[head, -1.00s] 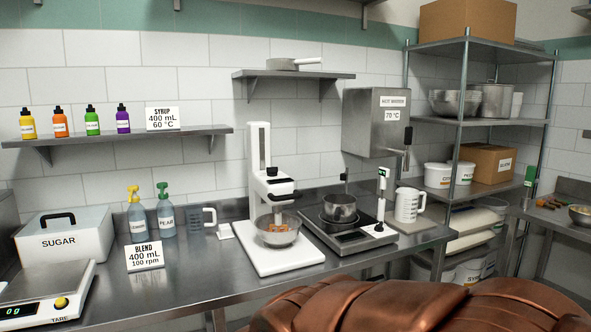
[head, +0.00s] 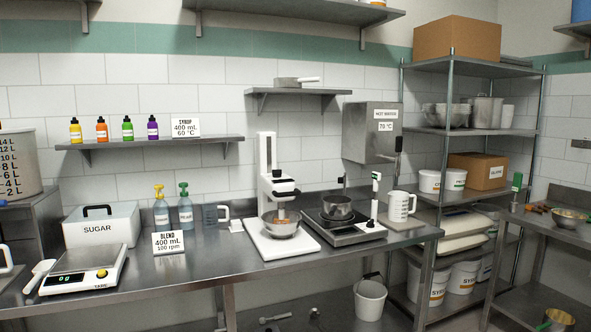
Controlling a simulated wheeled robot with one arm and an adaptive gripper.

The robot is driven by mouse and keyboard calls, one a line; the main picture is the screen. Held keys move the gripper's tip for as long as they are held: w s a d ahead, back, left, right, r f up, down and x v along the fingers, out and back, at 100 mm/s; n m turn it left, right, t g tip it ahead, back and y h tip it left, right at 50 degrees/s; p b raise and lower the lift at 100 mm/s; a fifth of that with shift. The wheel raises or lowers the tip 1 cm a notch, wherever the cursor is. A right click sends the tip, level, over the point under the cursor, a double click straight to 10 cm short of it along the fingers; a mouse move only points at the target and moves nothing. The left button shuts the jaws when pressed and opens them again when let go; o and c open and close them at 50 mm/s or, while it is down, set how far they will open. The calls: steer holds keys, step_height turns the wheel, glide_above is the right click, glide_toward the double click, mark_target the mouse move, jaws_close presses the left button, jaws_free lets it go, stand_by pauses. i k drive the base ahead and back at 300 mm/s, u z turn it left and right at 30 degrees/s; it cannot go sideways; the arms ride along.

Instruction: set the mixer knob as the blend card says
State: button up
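The white mixer (head: 267,150) stands on the steel counter, with its head over a metal bowl (head: 280,228) on a white base. The bowl holds something orange. A small dark knob-like part (head: 276,173) sits on top of the mixer head; its setting is too small to read. The blend card (head: 168,243) stands on the counter left of the mixer and reads "BLEND 400 mL 100 rpm". My gripper is not in view.
A hot plate (head: 347,236) with a pot (head: 337,207) stands right of the mixer, then a white jug (head: 399,206). Bottles (head: 161,213) and a scale (head: 85,273) are to the left. The counter's front strip (head: 210,268) is clear.

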mark_target(276, 174)
steer(key=z, duration=0.4)
steer(key=i, duration=1.5)
steer(key=u, duration=0.35)
steer(key=i, duration=1.05)
steer(key=u, duration=1)
